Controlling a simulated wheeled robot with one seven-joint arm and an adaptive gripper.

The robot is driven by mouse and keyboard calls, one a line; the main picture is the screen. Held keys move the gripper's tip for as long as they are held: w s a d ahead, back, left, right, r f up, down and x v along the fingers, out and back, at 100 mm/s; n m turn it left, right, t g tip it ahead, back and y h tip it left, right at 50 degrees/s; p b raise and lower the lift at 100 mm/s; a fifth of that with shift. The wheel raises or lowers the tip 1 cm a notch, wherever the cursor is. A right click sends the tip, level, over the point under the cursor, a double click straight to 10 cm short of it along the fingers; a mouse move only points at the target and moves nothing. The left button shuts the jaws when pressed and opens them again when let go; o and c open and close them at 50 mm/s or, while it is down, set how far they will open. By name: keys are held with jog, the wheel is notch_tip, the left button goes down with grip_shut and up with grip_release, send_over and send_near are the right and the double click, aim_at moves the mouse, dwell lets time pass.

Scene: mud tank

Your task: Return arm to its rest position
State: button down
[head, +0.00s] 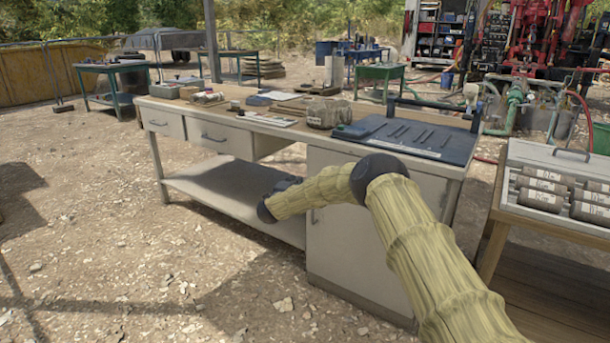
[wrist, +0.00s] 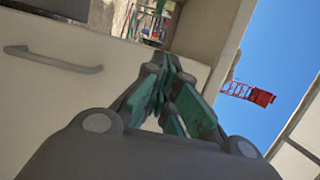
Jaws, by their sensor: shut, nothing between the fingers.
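My arm, in a yellowish cloth sleeve, reaches from the bottom right of the head view toward the front of a workbench (head: 225,178). In that view the arm's end is dark and turned away, and my fingers are hidden. In the wrist view my gripper (wrist: 168,68) has its green and grey fingers drawn together at the tips, with nothing between them. Behind it is a pale drawer front with a grey handle (wrist: 52,59). The picture is tilted, and I cannot see a gap or contact between the fingers and the bench.
The bench top holds a dark blue tray (head: 408,138), a rough stone-like block (head: 328,113) and small boxes. A case of dark cylinders (head: 560,185) stands on a wooden table at the right. Gravel ground at the front left is clear. A red rig (head: 530,40) stands behind.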

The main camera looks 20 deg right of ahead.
jog(key=s+a+f+n+y, duration=0.4)
jog(key=s+a+f+n, duration=0.3)
jog(key=s+f, duration=0.4)
jog(key=s+a+f+n+y, duration=0.45)
jog(key=s+a+f, duration=0.5)
jog(key=f, duration=0.25)
jog(key=s+f+n+g+y, duration=0.1)
jog(key=s+f+n+g, duration=0.3)
jog(key=s, duration=0.6)
jog(key=s+a+f+n+g+y, duration=0.1)
jog(key=s+f+n, duration=0.1)
jog(key=s+f, duration=0.6)
jog(key=s+f+n+g+y, duration=0.1)
jog(key=s+f+n+g, duration=0.15)
jog(key=s, duration=0.95)
jog(key=s+d+r+n+g, duration=0.2)
jog(key=s+d+n+g, duration=0.1)
jog(key=s, duration=1.3)
jog(key=s+d+r+n+g, duration=0.1)
jog(key=s+d+n+g, duration=0.2)
jog(key=s, duration=1.3)
notch_tip(320, 180, up, 24)
jog(key=p, duration=2.4)
jog(key=shift+w+m+p, duration=0.3)
jog(key=shift+w+p, duration=0.1)
jog(key=shift+w, duration=0.05)
jog(key=shift+f, duration=0.1)
